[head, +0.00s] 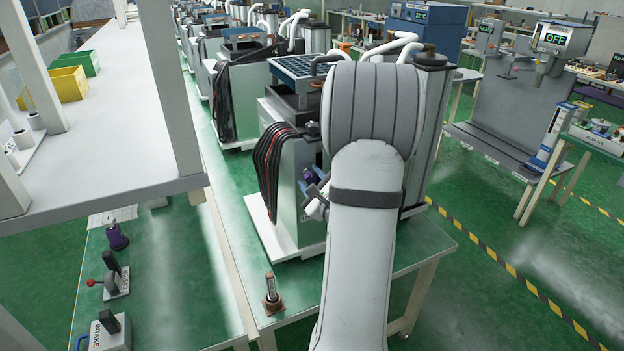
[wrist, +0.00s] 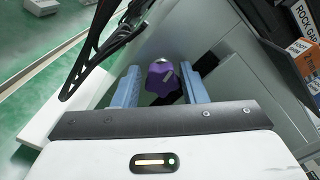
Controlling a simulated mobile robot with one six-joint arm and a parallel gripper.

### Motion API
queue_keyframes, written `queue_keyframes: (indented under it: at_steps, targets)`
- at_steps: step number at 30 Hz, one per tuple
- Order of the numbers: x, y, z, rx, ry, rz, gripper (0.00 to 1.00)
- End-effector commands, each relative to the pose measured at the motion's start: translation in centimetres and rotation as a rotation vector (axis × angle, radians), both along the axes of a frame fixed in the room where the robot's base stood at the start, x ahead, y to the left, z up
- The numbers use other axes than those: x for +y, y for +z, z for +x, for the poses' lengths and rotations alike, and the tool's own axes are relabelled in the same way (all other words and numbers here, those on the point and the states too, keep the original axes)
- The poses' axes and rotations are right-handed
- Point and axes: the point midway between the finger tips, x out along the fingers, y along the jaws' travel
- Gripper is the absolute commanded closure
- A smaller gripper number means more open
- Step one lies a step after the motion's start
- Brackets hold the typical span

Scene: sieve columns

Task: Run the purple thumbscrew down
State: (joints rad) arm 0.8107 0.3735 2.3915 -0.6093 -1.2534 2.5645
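The purple thumbscrew (wrist: 163,80) shows in the wrist view as a lobed knob on the side of a pale grey machine housing. My gripper (wrist: 161,86) has its two blue fingers apart, one on each side of the knob. A gap shows at the left finger; the right finger is very close to the knob, and I cannot tell whether it touches. In the head view the thumbscrew (head: 308,175) is a small purple spot beside the housing (head: 290,205). My gripper (head: 316,192) is there too, partly hidden by my arm.
Black hoses (head: 270,165) hang down the housing's left side, and they show near the left finger in the wrist view (wrist: 95,50). A small metal post (head: 271,290) stands on the bench's front corner. A white shelf (head: 110,130) stands at left.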

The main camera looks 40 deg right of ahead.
Motion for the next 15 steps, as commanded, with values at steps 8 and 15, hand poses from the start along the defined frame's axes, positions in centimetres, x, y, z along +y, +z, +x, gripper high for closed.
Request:
queue_keyframes:
  at_steps: [8, 15]
  targets:
    - [0.0, 0.1, -0.2, -0.003, -0.001, -0.002, 0.6]
    - [0.7, -0.1, -3.5, -0.002, -0.004, -0.002, 0.6]
